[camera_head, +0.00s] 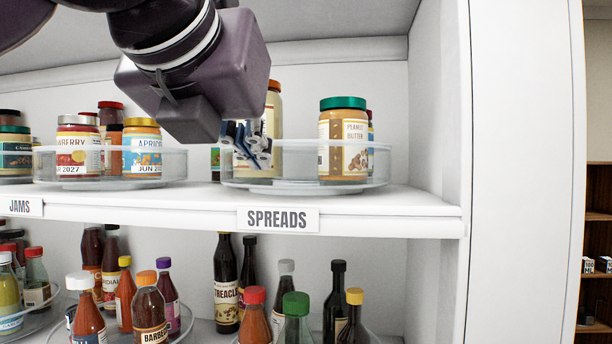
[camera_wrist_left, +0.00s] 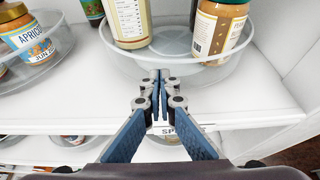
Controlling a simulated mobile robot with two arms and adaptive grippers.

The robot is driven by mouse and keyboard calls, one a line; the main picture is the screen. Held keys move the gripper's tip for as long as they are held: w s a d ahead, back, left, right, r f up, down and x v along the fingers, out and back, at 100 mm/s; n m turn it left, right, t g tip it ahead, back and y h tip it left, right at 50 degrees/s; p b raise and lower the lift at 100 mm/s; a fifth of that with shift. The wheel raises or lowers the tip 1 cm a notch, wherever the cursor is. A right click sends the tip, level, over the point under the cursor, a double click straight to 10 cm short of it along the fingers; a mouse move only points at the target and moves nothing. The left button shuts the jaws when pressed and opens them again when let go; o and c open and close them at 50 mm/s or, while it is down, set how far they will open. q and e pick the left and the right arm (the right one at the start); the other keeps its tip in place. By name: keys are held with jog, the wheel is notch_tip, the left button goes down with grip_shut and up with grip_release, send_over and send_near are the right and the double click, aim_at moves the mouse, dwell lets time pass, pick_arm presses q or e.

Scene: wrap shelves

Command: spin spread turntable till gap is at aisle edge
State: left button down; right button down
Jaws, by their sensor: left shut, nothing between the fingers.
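The spreads turntable (camera_head: 300,187) is a clear round tray with a low rim on the upper shelf, above the SPREADS label (camera_head: 277,219). It also shows in the wrist view (camera_wrist_left: 172,42). A green-lidded peanut butter jar (camera_head: 343,140) stands at its right; a tall orange-lidded jar (camera_head: 272,120) stands further left, partly behind my gripper. A bare patch of tray floor lies between these two jars. My left gripper (camera_head: 252,150) is shut and empty, pointing at the tray's front rim (camera_wrist_left: 160,75). I cannot tell whether its tips touch the rim. My right gripper is not in view.
The jams turntable (camera_head: 110,184) with several jars stands to the left on the same shelf. A white side panel (camera_head: 437,110) closes the shelf at right. Sauce bottles (camera_head: 295,315) fill the lower shelf. The shelf front right of the tray is clear.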

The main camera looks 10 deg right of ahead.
aim_at(312, 164)
pick_arm(q)
jog(key=shift+s+d, duration=0.1)
jog(key=shift+s+d+f+b, duration=0.1)
jog(key=shift+s+d+b, duration=0.2)
jog(key=shift+d, duration=0.3)
jog(key=shift+s+d, duration=0.4)
jog(key=shift+d, duration=0.3)
jog(key=shift+s+d+b, duration=0.1)
jog(key=shift+d+b, duration=0.2)
jog(key=shift+d, duration=1.2)
